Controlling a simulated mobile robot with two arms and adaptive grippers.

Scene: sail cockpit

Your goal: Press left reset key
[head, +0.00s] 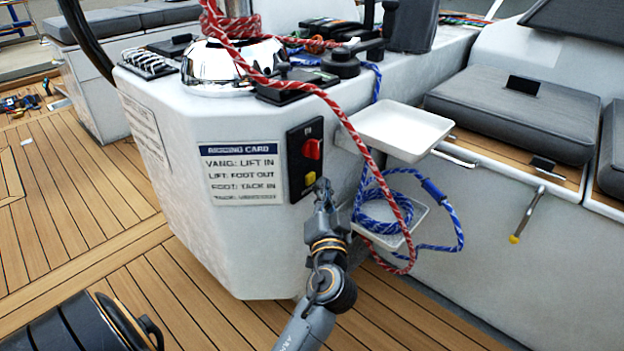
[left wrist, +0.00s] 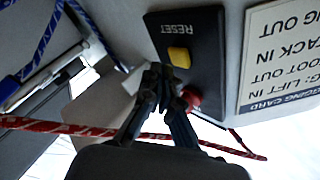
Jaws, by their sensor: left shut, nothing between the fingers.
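A black panel (head: 294,155) is mounted on the white console face, with a red switch (head: 312,148) above a small yellow key (head: 309,179). In the left wrist view the panel is upside down, with "RESET" lettered beside the yellow key (left wrist: 179,57). The red switch (left wrist: 191,98) is partly hidden behind a finger there. My left gripper (head: 323,187) is shut and empty, its tips just right of and slightly below the yellow key in the head view. The fingertips (left wrist: 158,76) show close to the key; I cannot tell whether they touch it. My right gripper is not in view.
A rigging card (head: 242,174) is left of the panel. A red rope (head: 345,125) hangs down right of it, near my left gripper. A white tray (head: 400,128) and a lower tray with coiled blue rope (head: 385,212) stick out at right. A chrome winch (head: 232,62) stands above.

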